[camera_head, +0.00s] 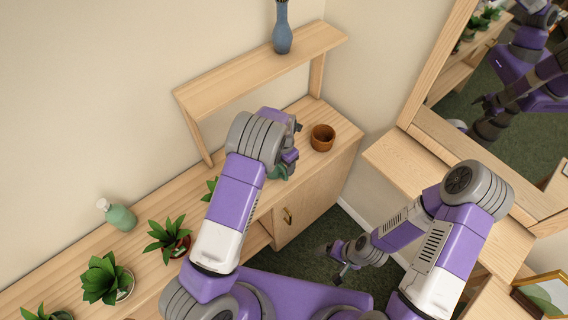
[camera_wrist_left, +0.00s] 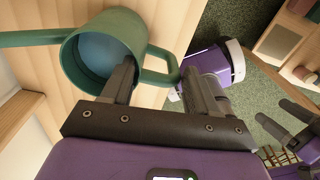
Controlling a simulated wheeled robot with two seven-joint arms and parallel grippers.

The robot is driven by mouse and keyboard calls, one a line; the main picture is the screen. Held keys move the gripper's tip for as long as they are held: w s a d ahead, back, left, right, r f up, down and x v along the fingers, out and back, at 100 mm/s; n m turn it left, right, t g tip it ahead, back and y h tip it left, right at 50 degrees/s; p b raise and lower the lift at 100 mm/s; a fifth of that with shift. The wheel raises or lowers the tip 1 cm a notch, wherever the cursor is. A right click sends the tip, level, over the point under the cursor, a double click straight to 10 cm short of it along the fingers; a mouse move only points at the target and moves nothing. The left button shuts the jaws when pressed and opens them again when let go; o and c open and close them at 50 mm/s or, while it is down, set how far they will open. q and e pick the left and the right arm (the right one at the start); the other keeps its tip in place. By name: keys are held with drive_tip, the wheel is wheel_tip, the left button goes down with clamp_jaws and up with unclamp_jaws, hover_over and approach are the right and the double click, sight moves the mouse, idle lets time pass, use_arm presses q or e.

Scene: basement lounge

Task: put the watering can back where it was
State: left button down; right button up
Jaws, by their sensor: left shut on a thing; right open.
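The green watering can (camera_wrist_left: 103,45) fills the upper left of the left wrist view, with its long spout running left. Its handle (camera_wrist_left: 163,66) passes between the fingers of my left gripper (camera_wrist_left: 160,82), which is shut on it. In the head view, only a small green part of the can (camera_head: 278,174) shows below my left gripper (camera_head: 290,160); my own arm hides the rest. The can is over the wooden cabinet top; I cannot tell whether it touches it. My right gripper (camera_head: 342,272) is open and empty, low over the floor.
A brown pot (camera_head: 322,138) stands on the cabinet to the right. A raised shelf (camera_head: 262,66) behind carries a blue vase (camera_head: 282,32). Potted plants (camera_head: 104,280) and a green bottle (camera_head: 120,216) line the left. A wooden-framed mirror (camera_head: 500,105) is at right.

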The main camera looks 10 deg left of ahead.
use_arm(q)
drive_tip(key=shift+f, duration=0.1)
drive_tip(key=shift+c, duration=1.4)
unclamp_jaws()
drive_tip(key=shift+r, duration=0.5)
wheel_tip(320, 180, up, 11)
drive_tip(key=shift+r, duration=0.2)
drive_tip(key=shift+a+f, duration=0.1)
